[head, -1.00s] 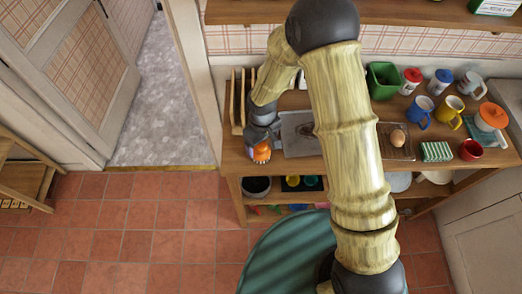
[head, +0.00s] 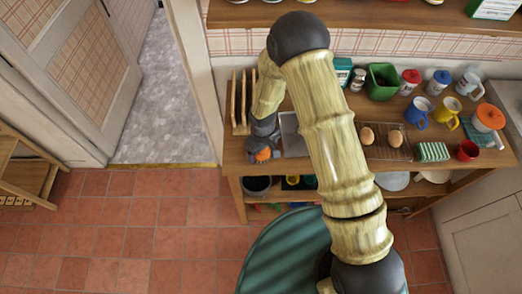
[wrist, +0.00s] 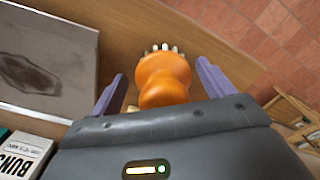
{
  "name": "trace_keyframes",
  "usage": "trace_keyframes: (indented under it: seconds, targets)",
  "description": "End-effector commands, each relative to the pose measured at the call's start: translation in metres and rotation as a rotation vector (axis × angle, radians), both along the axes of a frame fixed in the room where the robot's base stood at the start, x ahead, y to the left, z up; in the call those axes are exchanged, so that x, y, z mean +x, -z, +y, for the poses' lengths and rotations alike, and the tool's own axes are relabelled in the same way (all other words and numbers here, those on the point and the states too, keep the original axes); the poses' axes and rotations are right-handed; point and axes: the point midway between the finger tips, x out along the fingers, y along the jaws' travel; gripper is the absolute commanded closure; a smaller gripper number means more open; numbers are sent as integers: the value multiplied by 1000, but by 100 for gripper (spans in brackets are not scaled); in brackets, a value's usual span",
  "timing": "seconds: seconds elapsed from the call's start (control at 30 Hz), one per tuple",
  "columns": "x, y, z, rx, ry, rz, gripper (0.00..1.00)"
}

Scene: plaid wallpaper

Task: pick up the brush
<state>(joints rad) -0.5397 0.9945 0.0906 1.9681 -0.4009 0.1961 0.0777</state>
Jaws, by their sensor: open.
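The brush (wrist: 164,82) is orange, with a rounded body and pale bristle tips at its far end in the wrist view. It lies near the edge of the wooden counter. My gripper (wrist: 162,70) is open, with one purple finger on each side of the brush and a gap on both sides. The brush's near end is hidden by my gripper body. In the head view a little of the orange brush (head: 263,155) shows at my gripper (head: 261,149), at the counter's left front.
A metal tray (wrist: 45,60) lies left of the brush in the wrist view, with a white box (wrist: 22,155) below it. A wooden rack (head: 240,100) stands behind my gripper in the head view. Eggs, a green bin (head: 382,82) and several mugs stand to the right.

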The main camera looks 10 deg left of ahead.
Motion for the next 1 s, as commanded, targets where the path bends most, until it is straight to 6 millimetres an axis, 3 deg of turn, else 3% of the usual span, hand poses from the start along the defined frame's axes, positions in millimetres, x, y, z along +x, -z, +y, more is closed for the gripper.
trace_keyframes:
  seconds: [0.17,0.4,0.43,0.77,1.0]
  targets:
    - [-2,0,3,0,-7,0,20]
    - [-3,0,4,0,-10,0,67]
    - [-3,0,4,0,-10,0,69]
    - [-2,-3,4,2,-8,-1,69]
    - [-1,-26,3,3,-6,-4,69]
